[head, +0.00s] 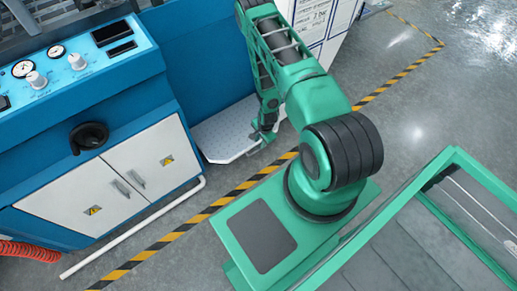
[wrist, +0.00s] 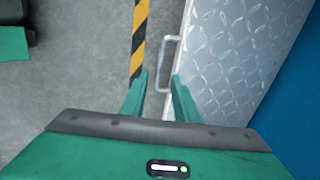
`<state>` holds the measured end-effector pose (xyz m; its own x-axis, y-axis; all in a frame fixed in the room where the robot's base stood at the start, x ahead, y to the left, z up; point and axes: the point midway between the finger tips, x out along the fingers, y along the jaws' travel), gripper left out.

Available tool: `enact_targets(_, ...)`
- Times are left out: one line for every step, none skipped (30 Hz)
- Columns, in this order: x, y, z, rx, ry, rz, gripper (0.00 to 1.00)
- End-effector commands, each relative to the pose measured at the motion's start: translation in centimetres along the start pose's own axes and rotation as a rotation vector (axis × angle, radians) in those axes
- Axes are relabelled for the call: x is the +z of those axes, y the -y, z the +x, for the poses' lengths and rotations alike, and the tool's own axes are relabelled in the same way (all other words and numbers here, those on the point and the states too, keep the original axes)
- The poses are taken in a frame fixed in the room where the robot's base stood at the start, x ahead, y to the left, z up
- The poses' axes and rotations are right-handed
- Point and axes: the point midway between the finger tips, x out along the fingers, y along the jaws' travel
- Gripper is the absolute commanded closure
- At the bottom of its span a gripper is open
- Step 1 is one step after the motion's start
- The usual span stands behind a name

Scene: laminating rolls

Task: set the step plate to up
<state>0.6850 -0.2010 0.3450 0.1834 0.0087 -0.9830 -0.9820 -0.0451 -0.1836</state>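The step plate (head: 222,134) is a light grey tread-patterned panel. In the head view it juts out flat and low from the foot of the blue machine. It fills the upper right of the wrist view (wrist: 245,65), with a grey loop handle (wrist: 166,40) on its near edge. My gripper (head: 262,134) is at the plate's outer edge. In the wrist view my gripper (wrist: 160,80) is open, with part of the handle showing between its two green fingers. I cannot tell whether a finger touches the handle.
The blue machine (head: 150,85) with white cabinet doors (head: 115,185) stands behind and left of the plate. A white pipe (head: 130,228) runs along its foot. Yellow-black floor tape (head: 190,225) crosses in front.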

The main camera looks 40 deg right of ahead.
Motion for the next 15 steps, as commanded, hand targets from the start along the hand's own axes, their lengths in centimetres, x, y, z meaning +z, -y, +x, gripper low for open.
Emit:
enact_targets(0.0, -0.1, 1.0, 0.002, 0.000, -0.001, 0.72)
enact_targets(0.0, -0.1, 1.5, 0.001, 0.000, -0.001, 0.72)
enact_targets(0.0, -0.1, 2.3, 0.002, 0.001, -0.001, 0.72)
enact_targets(0.0, -0.1, 2.8, 0.001, 0.000, -0.001, 0.72)
enact_targets(0.0, -0.1, 3.3, 0.002, 0.000, -0.002, 0.72)
enact_targets(0.0, 0.0, 4.0, 0.001, 0.000, -0.002, 0.72)
enact_targets(0.0, -0.1, 4.4, 0.001, 0.000, -0.002, 0.72)
enact_targets(0.0, -0.1, 4.9, 0.001, 0.000, -0.002, 0.72)
enact_targets(0.0, 0.0, 5.4, 0.000, 0.000, -0.002, 0.72)
enact_targets(0.0, 0.0, 5.8, 0.000, 0.000, -0.001, 0.72)
enact_targets(0.0, 0.0, 6.1, 0.000, 0.000, -0.001, 0.72)
enact_targets(0.0, 0.0, 6.5, 0.000, 0.000, -0.002, 0.72)
enact_targets(0.0, 0.0, 6.8, 0.000, 0.000, -0.001, 0.72)
enact_targets(-0.1, 0.0, 7.0, 0.000, 0.000, -0.001, 0.72)
enact_targets(-0.1, 0.0, 7.3, 0.000, 0.000, -0.001, 0.72)
